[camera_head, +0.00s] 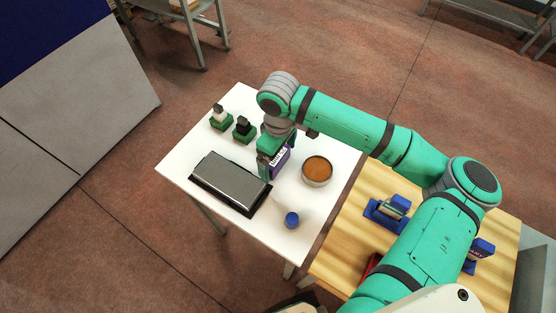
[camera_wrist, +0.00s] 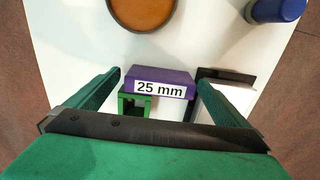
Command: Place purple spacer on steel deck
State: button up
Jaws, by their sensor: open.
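The purple spacer (camera_wrist: 176,76) carries a white "25 mm" label and lies between the two fingers of my gripper (camera_wrist: 160,80) in the wrist view. The fingers are open, with gaps showing at both sides of it. A green frame-like piece (camera_wrist: 122,104) shows just below the spacer; I cannot tell whether it bears it. In the head view the spacer (camera_head: 282,161) is partly hidden by my gripper (camera_head: 271,163), beside the right end of the steel deck (camera_head: 232,178). The deck is a grey metal slab on a black base, its top bare.
A round orange-brown dish (camera_head: 317,170) stands right of the gripper. A blue cylinder (camera_head: 292,220) stands near the white table's (camera_head: 185,165) front. Two green-based pieces (camera_head: 221,118) (camera_head: 243,130) stand behind the deck. A wooden table (camera_head: 335,262) with blue holders (camera_head: 386,213) adjoins at right.

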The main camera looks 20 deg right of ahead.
jog(key=c, duration=1)
jog(key=shift+s, duration=0.1)
jog(key=c, duration=0.3)
jog(key=shift+r, duration=0.1)
jog(key=shift+c, duration=0.2)
